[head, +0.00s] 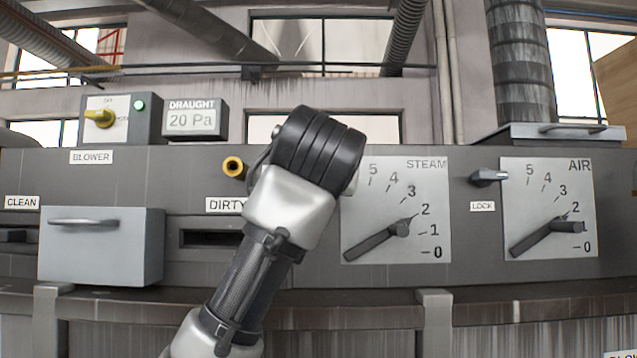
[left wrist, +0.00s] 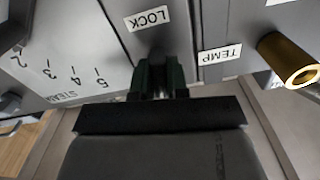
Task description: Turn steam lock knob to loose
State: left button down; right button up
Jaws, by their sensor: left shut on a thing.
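In the left wrist view my left gripper (left wrist: 160,78) is shut at the panel, just beside the upside-down LOCK label (left wrist: 149,18). Its dark green fingers close on the steam lock knob, which they almost wholly hide, so I cannot tell which way the knob is turned. The steam dial (left wrist: 65,65) lies to the left in that view. In the head view the steam dial (head: 431,190) is partly covered by my left arm, which hides the steam lock knob and its label. My right gripper is not in view.
The air dial (head: 520,210) is to the right, with its own lock knob (head: 488,176) above a LOCK label (head: 482,206). A brass tube end (head: 233,167) sticks out left of my arm; it also shows beside the TEMP label (left wrist: 219,53). A drawer (head: 100,253) juts out at left.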

pick_arm(q)
jog(key=shift+f+n, duration=0.2)
jog(key=shift+n, duration=0.7)
jog(key=c, duration=1.1)
grip_release()
jog(key=shift+r, duration=0.15)
jog(key=shift+s, duration=0.15)
jog(key=s+b, duration=0.5)
jog(key=s, duration=0.5)
jog(key=shift+s, duration=0.3)
